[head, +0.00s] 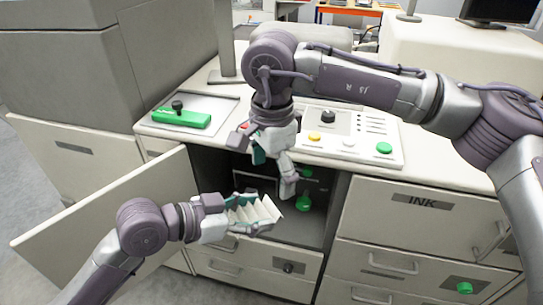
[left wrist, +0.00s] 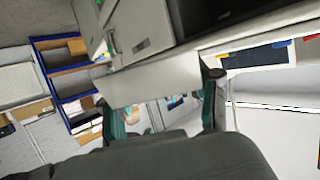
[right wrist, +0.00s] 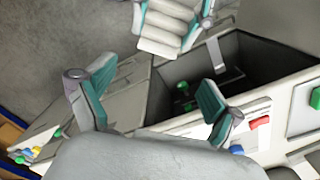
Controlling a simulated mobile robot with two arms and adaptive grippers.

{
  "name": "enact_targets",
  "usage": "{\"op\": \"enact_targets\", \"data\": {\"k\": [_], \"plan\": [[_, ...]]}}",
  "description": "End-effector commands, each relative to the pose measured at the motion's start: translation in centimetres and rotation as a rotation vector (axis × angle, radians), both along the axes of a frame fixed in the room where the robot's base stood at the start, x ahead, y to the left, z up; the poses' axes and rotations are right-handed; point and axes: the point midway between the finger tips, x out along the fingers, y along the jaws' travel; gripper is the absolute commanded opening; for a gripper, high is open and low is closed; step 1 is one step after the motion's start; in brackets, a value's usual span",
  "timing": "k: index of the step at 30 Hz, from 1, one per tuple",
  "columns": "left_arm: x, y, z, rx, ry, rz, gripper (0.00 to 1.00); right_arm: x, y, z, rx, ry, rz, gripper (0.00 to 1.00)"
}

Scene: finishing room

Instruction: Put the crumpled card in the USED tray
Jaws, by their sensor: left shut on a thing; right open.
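A pale, zigzag-creased card (head: 262,210) is held in front of the open cabinet. My left gripper (head: 246,213) is shut on it; in the left wrist view the card (left wrist: 150,85) spans between the fingers. It also shows at the top of the right wrist view (right wrist: 166,26). My right gripper (head: 274,168) is open and empty, pointing down above and behind the card at the cabinet opening. The right wrist view shows its fingers (right wrist: 155,85) spread apart. I cannot make out a tray labelled USED.
The cabinet door (head: 110,208) stands open at left. Inside the dark compartment is a green-knobbed part (head: 303,204). A green block with a black knob (head: 181,118) lies on the counter beside a control panel (head: 350,135). INK-labelled drawers (head: 422,200) are at right.

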Motion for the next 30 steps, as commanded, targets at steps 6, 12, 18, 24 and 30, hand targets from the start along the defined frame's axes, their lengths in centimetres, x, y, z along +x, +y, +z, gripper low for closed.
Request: {"op": "enact_targets", "data": {"k": [6, 12, 18, 24, 30], "plan": [[0.0, 0.0, 0.0, 0.000, 0.000, 0.000, 0.38, -0.1, 0.0, -4.3, 0.000, 0.004, 0.000, 0.92], [0.0, 0.0, 0.0, 0.000, 0.000, 0.000, 0.38, 0.0, 0.0, -6.8, 0.001, 0.002, 0.000, 0.92], [0.0, 0.0, 0.0, 0.000, 0.000, 0.000, 0.38, -0.1, 0.0, -7.8, 0.002, 0.001, 0.000, 0.92], [0.0, 0.0, 0.0, 0.000, 0.000, 0.000, 0.38, 0.0, 0.0, -7.9, 0.002, 0.001, 0.000, 0.92], [0.0, 0.0, 0.0, 0.000, 0.000, 0.000, 0.38, 0.0, 0.0, -7.8, 0.002, 0.000, 0.000, 0.65]]}}
